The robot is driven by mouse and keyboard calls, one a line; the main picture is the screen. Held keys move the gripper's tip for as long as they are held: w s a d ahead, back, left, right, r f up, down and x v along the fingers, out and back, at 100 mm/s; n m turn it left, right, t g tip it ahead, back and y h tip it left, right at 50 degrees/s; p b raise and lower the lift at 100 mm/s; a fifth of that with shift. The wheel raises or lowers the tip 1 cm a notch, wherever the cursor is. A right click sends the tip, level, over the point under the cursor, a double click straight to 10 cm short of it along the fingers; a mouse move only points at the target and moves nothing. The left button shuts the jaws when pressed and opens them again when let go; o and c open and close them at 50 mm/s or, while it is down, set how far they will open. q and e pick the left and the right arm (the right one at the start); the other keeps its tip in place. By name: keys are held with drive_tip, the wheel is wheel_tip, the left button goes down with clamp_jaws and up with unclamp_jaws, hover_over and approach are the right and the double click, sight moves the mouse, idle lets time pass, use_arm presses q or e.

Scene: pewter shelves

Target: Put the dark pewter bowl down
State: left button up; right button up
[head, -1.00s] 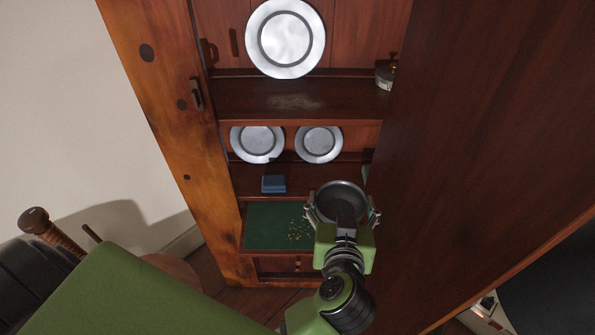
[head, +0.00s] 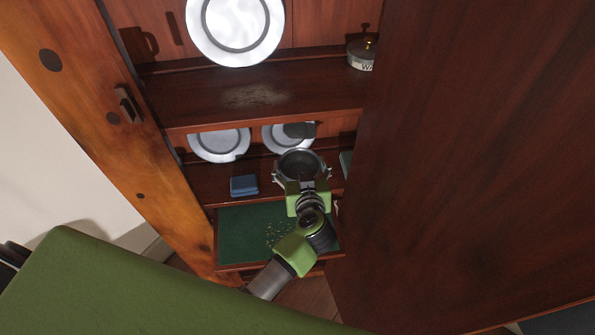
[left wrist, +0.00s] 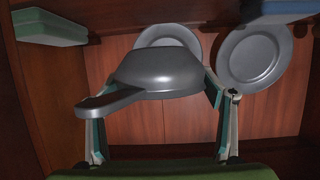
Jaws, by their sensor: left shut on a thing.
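The dark pewter bowl (head: 301,162) is held by my left gripper (head: 301,177) inside the cupboard, at the middle shelf (head: 215,197). In the left wrist view the bowl (left wrist: 158,72) sits between the two fingers, with its flat handle (left wrist: 108,104) pointing left. My left gripper (left wrist: 158,98) is shut on it. Two pewter plates lean behind: the left plate (head: 219,145) and the right plate (head: 282,138), partly hidden. I cannot tell whether the bowl touches the shelf. My right gripper is not in view.
A blue box (head: 244,186) lies left of the bowl and a green box (head: 346,163) lies right. The upper shelf (head: 250,95) is above, with a large plate (head: 235,30) and a lidded pot (head: 362,54). A wooden door panel (head: 460,170) closes off the right side.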

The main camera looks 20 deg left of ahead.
sight(299, 171)
use_arm(q)
drive_tip(key=shift+w+a+f, duration=0.25)
drive_tip(key=shift+w+f, duration=0.2)
drive_tip(key=shift+f, duration=0.1)
drive_tip(key=shift+w+a+f, duration=0.2)
drive_tip(key=shift+w+f, duration=0.25)
drive_tip(key=shift+f, duration=0.1)
drive_tip(key=f, duration=0.1)
drive_tip(key=f+b, duration=0.1)
drive_tip(key=f, duration=0.1)
drive_tip(key=shift+w+a+f, duration=0.2)
drive_tip(key=shift+w, duration=0.15)
drive_tip(key=shift+f, duration=0.25)
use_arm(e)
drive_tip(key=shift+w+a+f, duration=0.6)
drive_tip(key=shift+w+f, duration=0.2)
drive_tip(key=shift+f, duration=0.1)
use_arm(q)
drive_tip(key=o, duration=1.1)
drive_tip(key=shift+f, duration=0.15)
drive_tip(key=shift+o, duration=1.1)
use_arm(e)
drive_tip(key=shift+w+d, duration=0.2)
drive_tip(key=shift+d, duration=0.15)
